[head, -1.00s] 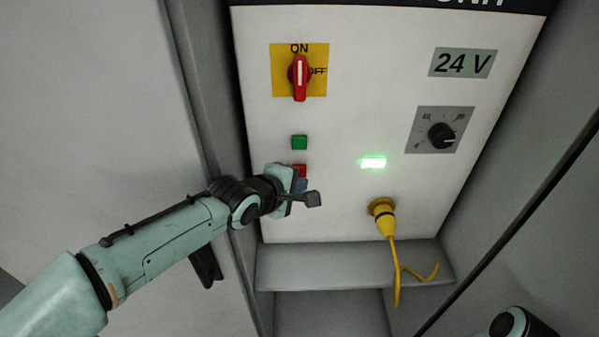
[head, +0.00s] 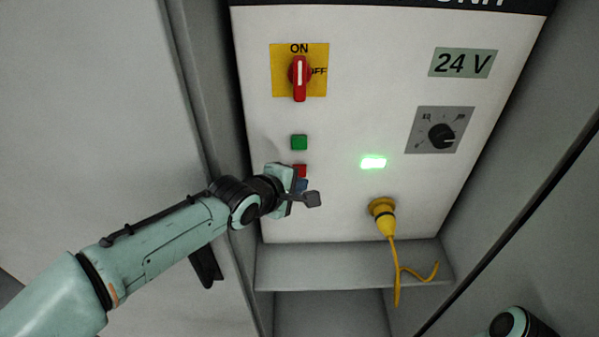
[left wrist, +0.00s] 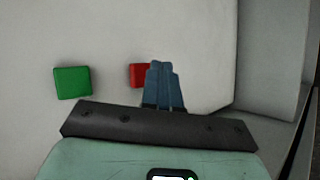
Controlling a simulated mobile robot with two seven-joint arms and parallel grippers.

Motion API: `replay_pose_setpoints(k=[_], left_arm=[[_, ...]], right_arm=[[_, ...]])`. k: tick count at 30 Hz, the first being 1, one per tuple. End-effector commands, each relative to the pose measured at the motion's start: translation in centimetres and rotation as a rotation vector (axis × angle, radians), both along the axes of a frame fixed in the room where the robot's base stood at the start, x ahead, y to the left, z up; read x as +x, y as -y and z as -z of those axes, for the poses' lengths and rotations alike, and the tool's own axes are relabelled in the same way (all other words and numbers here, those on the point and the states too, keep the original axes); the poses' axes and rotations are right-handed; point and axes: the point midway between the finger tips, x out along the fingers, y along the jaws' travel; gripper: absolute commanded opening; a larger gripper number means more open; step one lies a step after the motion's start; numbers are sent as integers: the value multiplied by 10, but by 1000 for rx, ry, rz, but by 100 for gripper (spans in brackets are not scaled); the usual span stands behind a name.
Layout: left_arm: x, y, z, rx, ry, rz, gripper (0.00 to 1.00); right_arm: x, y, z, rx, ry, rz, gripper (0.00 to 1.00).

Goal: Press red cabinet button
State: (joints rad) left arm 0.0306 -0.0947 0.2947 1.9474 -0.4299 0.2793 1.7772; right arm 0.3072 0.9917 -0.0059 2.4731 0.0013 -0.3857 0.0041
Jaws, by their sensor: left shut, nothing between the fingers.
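The red button (head: 300,170) is on the white cabinet panel, below the green button (head: 299,142). In the left wrist view the red button (left wrist: 138,75) is partly hidden behind my left gripper's fingers (left wrist: 163,85), and the green button (left wrist: 73,82) is to its left. My left gripper (head: 302,187) is shut and empty. Its blue fingertips overlap the lower edge of the red button in the head view. I cannot tell whether they touch the button. My right gripper is not in view.
A red rotary switch (head: 299,76) sits on a yellow plate above the buttons. A green light (head: 373,163) glows to the right. A black knob (head: 441,136) and a yellow plug (head: 383,214) with a hanging cable are further right. Cabinet walls flank the panel.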

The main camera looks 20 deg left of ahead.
Motion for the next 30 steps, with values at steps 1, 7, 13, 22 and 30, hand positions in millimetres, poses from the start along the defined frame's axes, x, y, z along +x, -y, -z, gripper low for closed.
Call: replay_pose_setpoints(k=[1, 7, 13, 22, 30], left_arm=[[0, 0, 0, 0, 0, 0, 0], [5, -2, 0, -2, -1, -1, 0], [8, -3, 0, 0, -1, 0, 0], [9, -3, 0, 0, 0, 0, 0], [12, -3, 0, -1, 0, -1, 0]], right_arm=[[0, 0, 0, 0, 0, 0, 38], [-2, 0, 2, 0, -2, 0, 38], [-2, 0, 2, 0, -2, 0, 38], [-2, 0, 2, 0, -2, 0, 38], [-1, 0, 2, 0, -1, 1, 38]])
